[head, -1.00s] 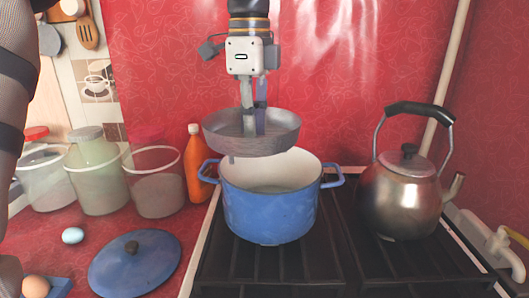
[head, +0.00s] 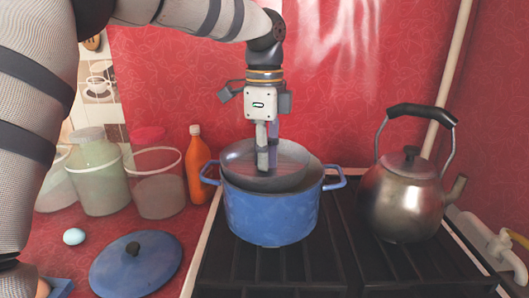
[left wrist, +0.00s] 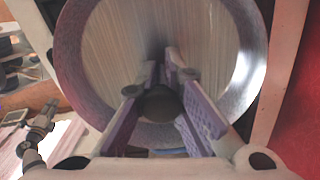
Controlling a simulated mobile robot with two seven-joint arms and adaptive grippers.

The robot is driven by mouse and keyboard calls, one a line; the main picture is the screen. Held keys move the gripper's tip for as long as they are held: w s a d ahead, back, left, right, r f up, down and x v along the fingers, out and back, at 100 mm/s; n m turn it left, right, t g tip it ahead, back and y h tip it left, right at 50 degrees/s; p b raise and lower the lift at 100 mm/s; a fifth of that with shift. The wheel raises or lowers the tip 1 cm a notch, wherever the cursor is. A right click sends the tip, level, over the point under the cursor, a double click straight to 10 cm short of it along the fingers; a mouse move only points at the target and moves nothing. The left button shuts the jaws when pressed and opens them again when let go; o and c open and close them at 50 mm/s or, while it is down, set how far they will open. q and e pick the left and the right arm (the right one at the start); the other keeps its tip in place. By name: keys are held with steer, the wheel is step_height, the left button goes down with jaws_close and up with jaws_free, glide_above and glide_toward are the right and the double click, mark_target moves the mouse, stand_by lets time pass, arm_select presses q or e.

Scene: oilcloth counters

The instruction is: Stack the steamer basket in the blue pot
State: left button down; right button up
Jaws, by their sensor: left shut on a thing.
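The blue pot (head: 270,217) stands upright on the black stove grate, with a handle on each side. The steamer basket (head: 294,158), a round grey metal dish, is at the mouth of the pot, slightly left of its middle. Its rim shows above the pot's rim and its lower part is hidden inside the pot. I cannot tell whether it touches the pot. My left gripper (head: 267,160) points down and is shut on the middle of the basket. In the left wrist view the basket (left wrist: 205,45) fills the upper middle, with a dark knob between the fingers. My right gripper is out of view.
A steel kettle (head: 405,200) stands on the grate to the right. The blue lid (head: 135,268) and an egg (head: 74,236) lie on the red counter. An orange bottle (head: 197,165) and jars (head: 95,175) stand at the back left. The grate's front is clear.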

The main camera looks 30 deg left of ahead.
arm_select(q)
steer(key=c, duration=1.7)
jaws_free()
steer(key=shift+f, duration=0.15)
step_height(320, 180, up, 13)
steer(key=shift+f+b, duration=0.2)
steer(key=shift+b, duration=0.45)
steer(key=shift+r, duration=0.35)
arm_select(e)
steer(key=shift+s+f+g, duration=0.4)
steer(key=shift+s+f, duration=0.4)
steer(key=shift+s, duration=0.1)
